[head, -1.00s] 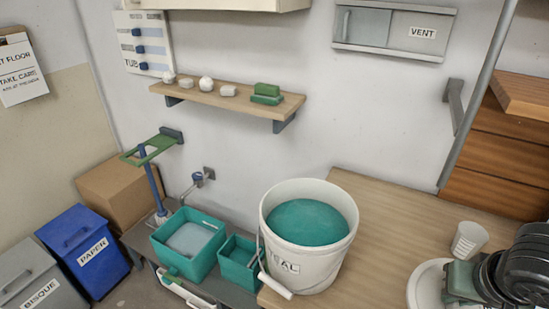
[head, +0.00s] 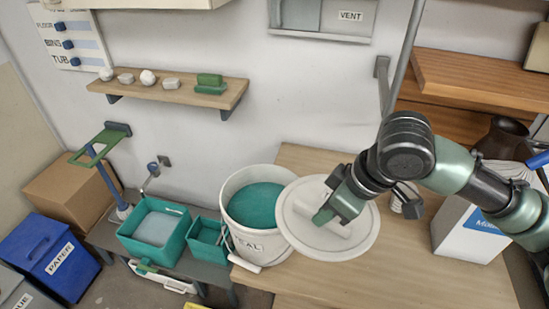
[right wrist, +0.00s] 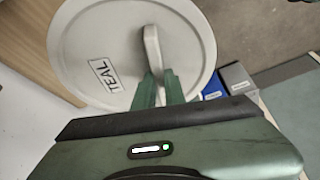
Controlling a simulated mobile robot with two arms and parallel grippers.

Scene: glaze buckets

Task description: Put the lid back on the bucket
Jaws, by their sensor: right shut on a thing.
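The white bucket (head: 241,243) stands on the wooden table, open at the top, with teal glaze (head: 256,204) inside. Its wire handle with a white grip hangs at its front left. My right gripper (head: 328,212) is shut on the bar handle of the round white lid (head: 362,243). The lid is held to the right of the bucket, tilted, and its left edge overlaps the bucket's right rim in the head view; I cannot tell if they touch. In the right wrist view the lid (right wrist: 182,45) carries a TEAL label, and the fingers (right wrist: 157,90) grip its handle. My left gripper is not in view.
Teal tubs (head: 154,232) stand on a low bench left of the table. A wall shelf (head: 190,92) holds small pieces. A white box (head: 465,232) and a cup (head: 408,207) stand at right. The table front (head: 400,285) is clear.

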